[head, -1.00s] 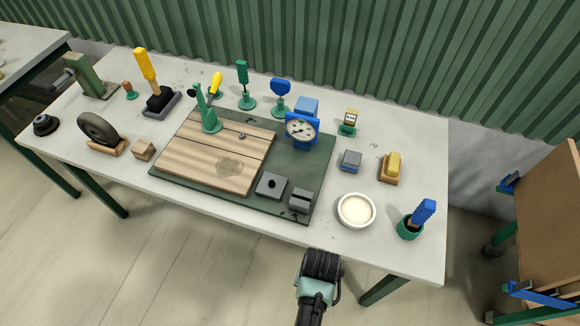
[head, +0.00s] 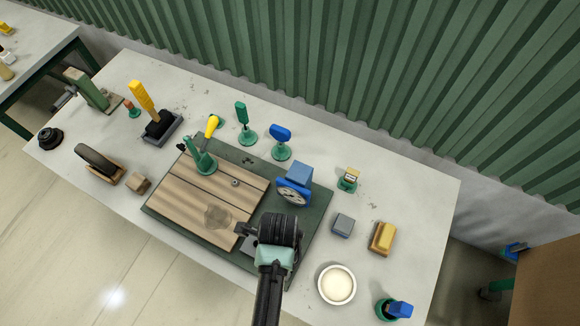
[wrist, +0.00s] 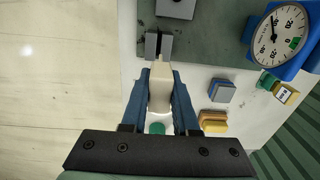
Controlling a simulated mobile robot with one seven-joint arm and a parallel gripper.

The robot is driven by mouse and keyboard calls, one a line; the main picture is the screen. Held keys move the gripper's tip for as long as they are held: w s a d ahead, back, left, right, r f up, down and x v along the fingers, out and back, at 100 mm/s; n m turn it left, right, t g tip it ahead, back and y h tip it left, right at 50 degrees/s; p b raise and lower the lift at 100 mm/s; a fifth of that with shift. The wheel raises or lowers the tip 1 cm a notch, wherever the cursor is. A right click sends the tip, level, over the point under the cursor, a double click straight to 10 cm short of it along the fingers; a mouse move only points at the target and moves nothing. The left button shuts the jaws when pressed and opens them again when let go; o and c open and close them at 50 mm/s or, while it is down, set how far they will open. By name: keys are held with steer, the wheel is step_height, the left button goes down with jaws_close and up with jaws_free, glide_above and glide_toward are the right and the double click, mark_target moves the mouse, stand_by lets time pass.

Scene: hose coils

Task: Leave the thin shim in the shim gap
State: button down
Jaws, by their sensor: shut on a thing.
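In the wrist view my gripper (wrist: 161,76) is shut on a pale cream piece, which I take for the thin shim (wrist: 160,88). The shim's tip points at the grey slotted block (wrist: 151,45) with a dark slot, the shim gap (wrist: 159,44). The tip shows close to the block's near edge; I cannot tell whether it touches or enters the slot. In the head view my gripper (head: 246,234) is over the right front part of the green mat. My arm hides the slotted block and the shim there.
A blue dial gauge (head: 293,193) stands behind my gripper. A wooden board (head: 190,195) lies to the left on the green mat (head: 318,222). To the right are a white bowl (head: 337,286), a grey-blue block (head: 342,225), a yellow-topped block (head: 381,238) and a green cup (head: 386,308).

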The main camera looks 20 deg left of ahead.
steer(key=shift+s+a+f+b, duration=0.1)
steer(key=shift+s+f+b, duration=0.25)
steer(key=shift+b, duration=0.1)
step_height(320, 180, down, 5)
steer(key=b, duration=0.5)
steer(key=shift+w, duration=0.1)
steer(key=shift+f, duration=0.1)
steer(key=shift+f+b, duration=0.4)
steer(key=shift+f, duration=0.15)
steer(key=shift+r+p, duration=0.1)
steer(key=shift+p, duration=0.45)
stand_by(0.4)
steer(key=shift+f+b, duration=1.5)
steer(key=shift+f, duration=0.7)
stand_by(0.8)
